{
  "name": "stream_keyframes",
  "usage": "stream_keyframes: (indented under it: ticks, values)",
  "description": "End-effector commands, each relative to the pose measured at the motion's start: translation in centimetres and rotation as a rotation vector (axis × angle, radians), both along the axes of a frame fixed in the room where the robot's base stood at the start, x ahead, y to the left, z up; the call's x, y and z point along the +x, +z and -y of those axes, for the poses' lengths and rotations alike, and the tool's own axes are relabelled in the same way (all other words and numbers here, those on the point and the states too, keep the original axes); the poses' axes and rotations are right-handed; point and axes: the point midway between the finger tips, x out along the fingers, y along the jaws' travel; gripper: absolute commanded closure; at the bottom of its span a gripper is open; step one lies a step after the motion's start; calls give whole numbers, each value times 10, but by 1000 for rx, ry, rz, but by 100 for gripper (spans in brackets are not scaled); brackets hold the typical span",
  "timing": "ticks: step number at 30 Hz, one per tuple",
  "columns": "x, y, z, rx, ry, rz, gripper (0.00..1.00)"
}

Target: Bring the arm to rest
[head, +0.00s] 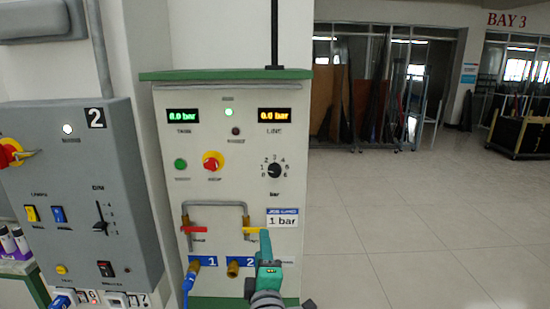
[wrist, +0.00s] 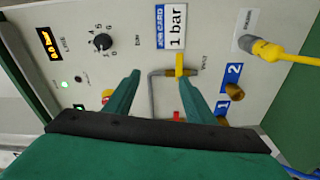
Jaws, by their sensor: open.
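My gripper (head: 265,240) is in front of the lower right of the pale test panel (head: 225,130), its teal fingers pointing at it. In the wrist view my gripper (wrist: 159,77) has its two fingers spread apart with nothing held between them. A yellow valve lever (head: 251,229) lies level in the head view, close to the fingertips. In the wrist view the yellow lever (wrist: 180,66) shows just beyond one fingertip; I cannot tell if they touch. A red valve lever (head: 194,229) sits level to its left.
A blue hose (head: 190,277) is on port 1; brass port 2 (wrist: 234,91) is bare. A yellow hose (wrist: 290,57) joins a connector beside it. A job card (head: 282,217) reads 1 bar. A grey control box (head: 80,190) stands left. The floor (head: 420,220) at right is clear.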

Motion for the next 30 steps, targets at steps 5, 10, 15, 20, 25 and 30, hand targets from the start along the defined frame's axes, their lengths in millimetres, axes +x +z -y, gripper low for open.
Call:
stream_keyframes:
  ticks: [5,10,15,20,25,30]
  values:
    - [-25,-54,-8,214,5,-31,50]
    - [-53,-101,-13,400,-5,-57,50]
    - [-88,-145,-15,570,-25,-84,50]
    - [-127,-183,-16,718,-51,-110,50]
    - [-172,-220,-15,857,-84,-136,50]
    - [-222,-251,-12,981,-120,-162,50]
